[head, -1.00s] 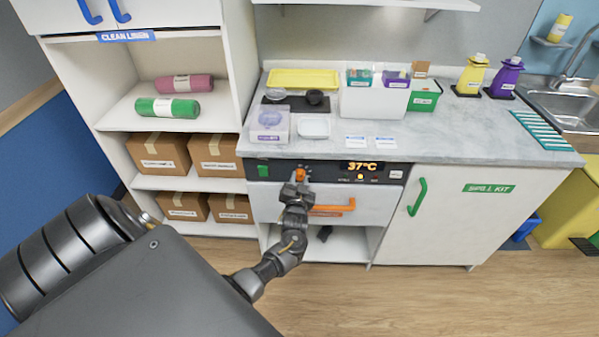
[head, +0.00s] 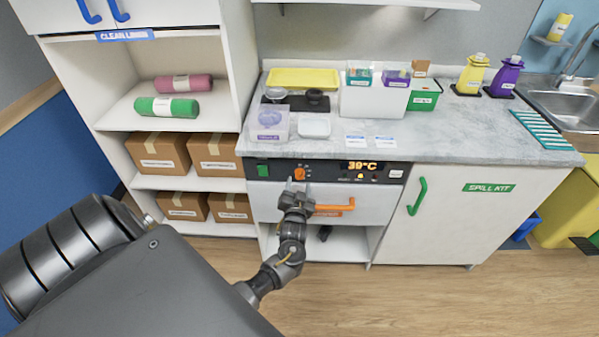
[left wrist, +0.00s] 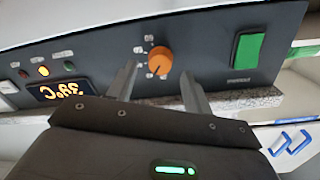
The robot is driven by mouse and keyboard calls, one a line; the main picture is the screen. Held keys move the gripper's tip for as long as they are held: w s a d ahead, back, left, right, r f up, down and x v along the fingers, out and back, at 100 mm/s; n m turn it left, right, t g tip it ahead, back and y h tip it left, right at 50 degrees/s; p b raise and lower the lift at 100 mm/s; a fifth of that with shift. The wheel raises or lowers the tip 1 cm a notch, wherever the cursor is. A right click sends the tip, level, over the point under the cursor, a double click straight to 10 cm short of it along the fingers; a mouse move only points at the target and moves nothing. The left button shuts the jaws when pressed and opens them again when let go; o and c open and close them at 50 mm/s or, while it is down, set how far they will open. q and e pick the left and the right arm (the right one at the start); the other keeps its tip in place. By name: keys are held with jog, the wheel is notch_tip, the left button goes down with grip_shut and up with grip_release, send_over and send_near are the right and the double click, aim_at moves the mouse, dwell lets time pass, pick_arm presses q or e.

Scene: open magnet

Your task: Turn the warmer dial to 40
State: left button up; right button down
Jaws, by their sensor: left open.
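The orange warmer dial (head: 300,173) sits on the dark control panel (head: 335,171) under the counter. It also shows in the left wrist view (left wrist: 159,60), with small number marks around it. The display (head: 362,167) reads 39°C; in the left wrist view the display (left wrist: 62,91) appears upside down. My left gripper (head: 298,187) is open just below and in front of the dial. In the left wrist view its two fingers (left wrist: 158,88) are spread on either side below the dial, apart from it. My right gripper is not in view.
A green switch (head: 262,170) is left of the dial. Below the panel is a drawer with an orange handle (head: 335,208). A spill kit cabinet with a green handle (head: 417,196) stands to the right. Shelves with boxes (head: 158,158) stand to the left.

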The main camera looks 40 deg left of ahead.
pick_arm(q)
jog(key=v, duration=0.7)
jog(key=shift+s+d+b, duration=0.2)
jog(key=shift+b, duration=0.1)
jog(key=d+f+m+g+h, duration=0.2)
jog(key=d+f+h, duration=0.3)
jog(key=f, duration=0.9)
jog(key=s+d+f+m+g+h, duration=0.1)
jog(key=s+d+f+g+h, duration=0.15)
jog(key=s+f, duration=0.45)
jog(key=s+d+f+m+g+h, duration=0.1)
jog(key=s+d+f+g, duration=0.15)
jog(key=s+f, duration=0.45)
jog(key=s+f+g, duration=0.2)
jog(key=s+f, duration=0.3)
jog(key=s, duration=0.5)
jog(key=s+d+f+g+h, duration=0.1)
jog(key=s+f, duration=0.4)
jog(key=s, duration=0.5)
jog(key=s+d+f+m+g, duration=0.1)
jog(key=s+f+g, duration=0.2)
jog(key=s, duration=0.7)
notch_tip(320, 180, down, 2)
jog(key=shift+g+h, duration=0.3)
jog(key=shift+h, duration=0.05)
